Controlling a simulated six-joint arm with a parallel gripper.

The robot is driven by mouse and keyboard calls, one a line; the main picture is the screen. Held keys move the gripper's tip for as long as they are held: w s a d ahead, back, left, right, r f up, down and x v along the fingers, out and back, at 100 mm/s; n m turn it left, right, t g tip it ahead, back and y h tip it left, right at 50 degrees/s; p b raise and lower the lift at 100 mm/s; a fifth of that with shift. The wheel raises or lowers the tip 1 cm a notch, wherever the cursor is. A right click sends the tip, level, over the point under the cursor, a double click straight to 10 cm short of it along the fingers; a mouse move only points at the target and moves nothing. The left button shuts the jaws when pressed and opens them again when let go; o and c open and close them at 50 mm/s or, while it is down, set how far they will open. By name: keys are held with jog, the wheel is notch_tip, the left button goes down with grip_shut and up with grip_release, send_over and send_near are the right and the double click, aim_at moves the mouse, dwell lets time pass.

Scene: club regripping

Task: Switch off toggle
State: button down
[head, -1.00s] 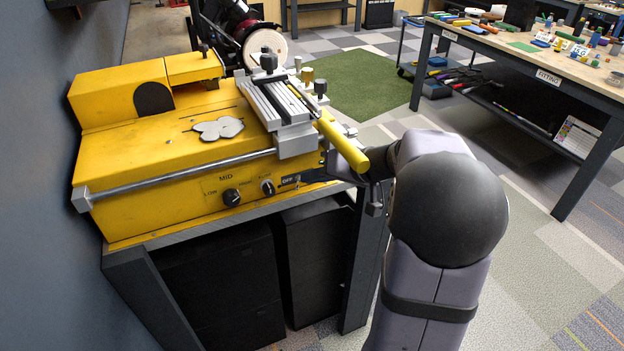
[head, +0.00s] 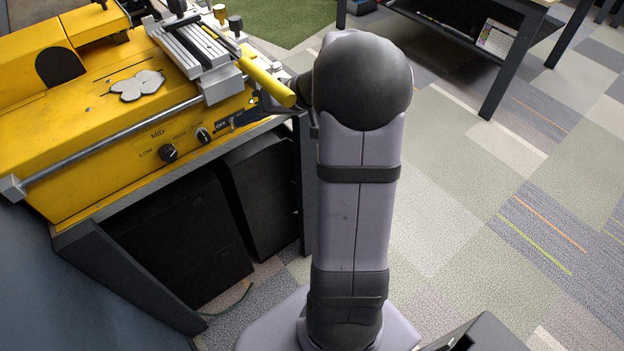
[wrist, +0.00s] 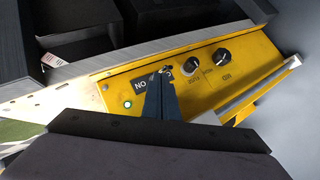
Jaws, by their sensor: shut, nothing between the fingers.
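The yellow machine (head: 110,110) stands at the left in the head view, with its control panel facing me. The panel's black ON/OFF label (wrist: 142,84) shows in the wrist view, with a small metal toggle (wrist: 171,69) between the words. My gripper (wrist: 161,78) is shut and empty, its dark fingertips right at the toggle and covering part of the label. I cannot tell whether they touch the lever or which way it is set. In the head view my gripper (head: 243,117) is small beside the OFF end of the label. A green light (wrist: 127,104) glows on the panel.
Two black knobs (wrist: 221,57) sit beside the label. A yellow-handled club grip (head: 268,82) juts out above the panel, close to my arm. A metal rail (head: 110,140) runs along the machine's front. Dark cabinets (head: 175,240) stand below.

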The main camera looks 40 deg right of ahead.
jog(key=shift+d+r+n+g+y+p, duration=0.3)
jog(key=shift+n+y+p, duration=0.1)
jog(key=shift+p, duration=0.7)
jog(key=s+d+r+n+g+y+p, duration=0.25)
jog(key=d+r+p, duration=0.2)
jog(key=d, duration=0.45)
jog(key=s+f+m+g+h+b, duration=0.1)
jog(key=s+f+m+h+b, duration=0.1)
jog(key=f, duration=0.8)
jog(key=s+d+f+m+g+h+b, duration=0.1)
jog(key=s+f+m+h+b, duration=0.2)
jog(key=f, duration=0.7)
jog(key=s+d+f+m+g+h+b, duration=0.1)
jog(key=f+m+h+b, duration=0.3)
jog(key=f, duration=0.7)
jog(key=shift+s+h, duration=0.65)
jog(key=shift+s, duration=0.05)
